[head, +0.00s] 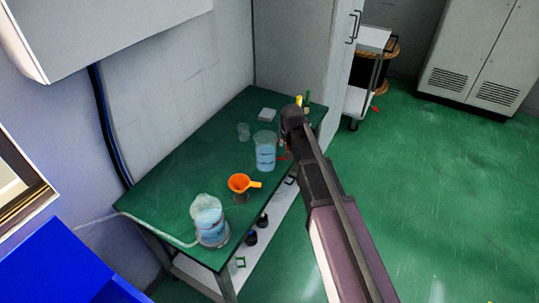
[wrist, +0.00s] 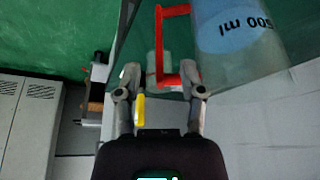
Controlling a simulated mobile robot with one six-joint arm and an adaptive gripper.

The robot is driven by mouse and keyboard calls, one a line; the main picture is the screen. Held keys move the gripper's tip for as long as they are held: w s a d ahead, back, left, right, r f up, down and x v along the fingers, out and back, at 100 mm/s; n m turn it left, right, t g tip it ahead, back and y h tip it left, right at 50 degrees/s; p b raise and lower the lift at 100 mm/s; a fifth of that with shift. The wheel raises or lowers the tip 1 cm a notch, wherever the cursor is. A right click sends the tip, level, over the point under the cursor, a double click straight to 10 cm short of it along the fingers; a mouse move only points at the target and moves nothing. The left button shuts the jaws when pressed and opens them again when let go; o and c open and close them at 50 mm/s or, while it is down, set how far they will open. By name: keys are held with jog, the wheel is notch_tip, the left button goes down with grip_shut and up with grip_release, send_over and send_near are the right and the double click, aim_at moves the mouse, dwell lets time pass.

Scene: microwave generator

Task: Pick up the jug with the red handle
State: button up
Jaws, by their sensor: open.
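The jug (head: 265,151) is clear with blue contents and stands upright toward the far right of the green table. A little of its red handle (head: 284,156) shows beside my arm. In the wrist view the jug (wrist: 236,32) is at the upper right, marked 500 ml, and its red handle (wrist: 160,42) reaches down toward my fingers. My gripper (wrist: 160,76) is open, with the handle's lower end between the fingertips and close to the right finger. I cannot tell whether they touch. In the head view my arm hides the fingertips.
An orange funnel (head: 240,183) and a second jug with blue contents (head: 208,214) stand nearer on the table (head: 185,165). A small glass (head: 243,131) and a pale block (head: 267,115) are behind. A yellow item (wrist: 140,108) shows between my fingers. Open floor (head: 430,190) lies to the right.

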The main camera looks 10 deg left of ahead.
aim_at(287, 148)
jog(key=shift+b+x, duration=2.35)
jog(key=shift+x, duration=0.25)
jog(key=shift+d, duration=0.1)
grip_shut()
